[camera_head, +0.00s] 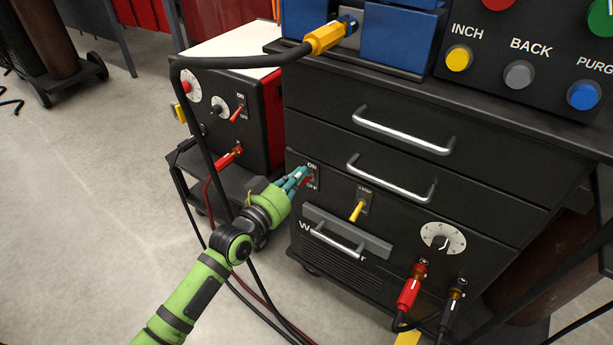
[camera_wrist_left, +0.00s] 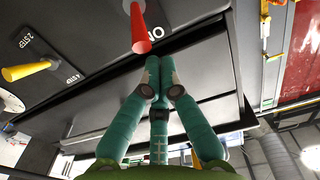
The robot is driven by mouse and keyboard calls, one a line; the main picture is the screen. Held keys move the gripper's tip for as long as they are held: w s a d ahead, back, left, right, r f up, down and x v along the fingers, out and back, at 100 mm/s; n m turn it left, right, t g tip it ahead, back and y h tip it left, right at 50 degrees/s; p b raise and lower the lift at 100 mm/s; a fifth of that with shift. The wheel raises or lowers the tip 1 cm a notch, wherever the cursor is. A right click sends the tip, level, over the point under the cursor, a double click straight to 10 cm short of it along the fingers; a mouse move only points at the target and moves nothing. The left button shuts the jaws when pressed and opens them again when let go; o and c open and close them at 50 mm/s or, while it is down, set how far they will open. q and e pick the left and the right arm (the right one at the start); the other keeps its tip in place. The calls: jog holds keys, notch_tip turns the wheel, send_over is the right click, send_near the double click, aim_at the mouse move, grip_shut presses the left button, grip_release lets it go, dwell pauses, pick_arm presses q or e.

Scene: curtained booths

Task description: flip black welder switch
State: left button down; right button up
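The black welder (camera_head: 330,262) is a dark cabinet with a switch panel at its upper left front, marked ON and OFF. Its red switch lever (camera_head: 308,179) is partly covered by my left gripper (camera_head: 299,175) in the head view. In the left wrist view the red lever (camera_wrist_left: 140,28) hangs in from the top, just beyond the fingertips. There the teal fingers of my left gripper (camera_wrist_left: 160,80) are drawn together with nothing between them. I cannot tell whether they touch the lever, or which way it is set. My right gripper is not in view.
A yellow lever (camera_head: 356,211), a dial (camera_head: 442,238) and red and black cable plugs sit on the same front. A red-sided machine (camera_head: 262,120) stands to the left, with cables hanging between. Drawer handles (camera_head: 400,130) stick out above. The floor at left is open.

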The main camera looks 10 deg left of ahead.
pick_arm(q)
jog(key=shift+f+b, duration=1.75)
jog(key=shift+f, duration=0.6)
jog(key=r+p+v, duration=0.1)
jog(key=p+v, duration=0.3)
jog(key=v, duration=0.3)
jog(key=shift+r+p, duration=0.25)
jog(key=shift+p, duration=0.1)
